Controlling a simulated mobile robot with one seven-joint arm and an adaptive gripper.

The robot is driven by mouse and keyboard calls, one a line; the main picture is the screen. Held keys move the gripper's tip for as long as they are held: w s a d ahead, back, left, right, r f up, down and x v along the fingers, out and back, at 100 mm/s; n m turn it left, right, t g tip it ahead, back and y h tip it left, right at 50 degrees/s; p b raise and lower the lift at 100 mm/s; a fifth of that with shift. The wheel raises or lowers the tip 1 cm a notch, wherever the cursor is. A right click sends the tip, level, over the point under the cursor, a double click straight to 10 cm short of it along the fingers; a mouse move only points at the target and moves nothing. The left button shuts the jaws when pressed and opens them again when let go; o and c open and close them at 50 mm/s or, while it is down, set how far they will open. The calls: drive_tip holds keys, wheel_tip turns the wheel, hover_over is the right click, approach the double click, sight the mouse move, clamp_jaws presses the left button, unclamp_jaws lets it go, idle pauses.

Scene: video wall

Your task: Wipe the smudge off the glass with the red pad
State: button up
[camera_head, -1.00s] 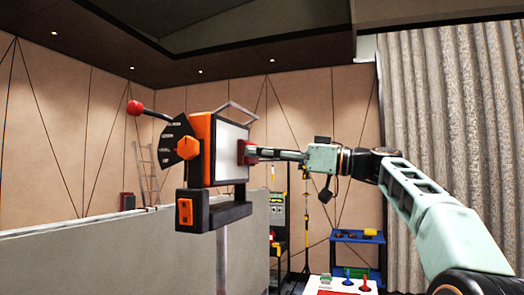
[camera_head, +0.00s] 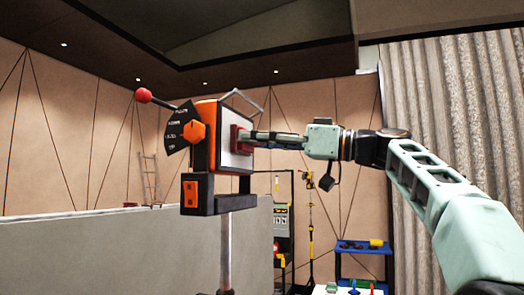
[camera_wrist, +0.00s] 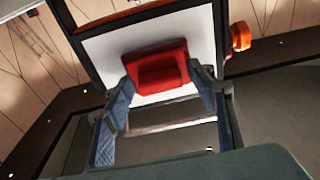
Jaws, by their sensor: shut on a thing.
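The red pad (camera_head: 237,138) is in my gripper (camera_head: 248,138), against or very near the pale glass face (camera_head: 236,163) of an orange and black unit. In the wrist view the red pad (camera_wrist: 158,68) sits between the two fingers of my gripper (camera_wrist: 166,88), which are shut on its handle block. The pale glass panel (camera_wrist: 105,58) shows around the pad there. I cannot tell whether the pad touches the glass. I cannot make out a smudge; the pad and fingers hide part of the panel.
The unit has a lever with a red ball (camera_head: 143,95) and stands on a post (camera_head: 224,250). A grey low wall (camera_head: 100,250) is at left. A blue cart (camera_head: 362,246) and a grey curtain (camera_head: 425,95) are at right.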

drive_tip(key=shift+s+a+b, duration=0.3)
drive_tip(key=shift+s+b, duration=0.15)
drive_tip(key=shift+s, duration=0.4)
drive_tip(key=s+b, duration=0.1)
drive_tip(key=s+a+b, duration=0.1)
drive_tip(key=shift+s+f+b, duration=0.15)
drive_tip(key=shift+s+b, duration=0.2)
drive_tip(key=shift+s+a, duration=0.15)
drive_tip(key=shift+s, duration=0.2)
drive_tip(key=shift+r, duration=0.2)
drive_tip(key=shift+r+b+v, duration=0.15)
drive_tip(key=shift+b+v, duration=0.2)
drive_tip(key=shift+v, duration=1.1)
drive_tip(key=shift+r+b+v, duration=0.2)
drive_tip(key=shift+b+v, duration=0.15)
drive_tip(key=shift+v, duration=1.15)
drive_tip(key=shift+v, duration=1.5)
drive_tip(key=shift+r, duration=0.15)
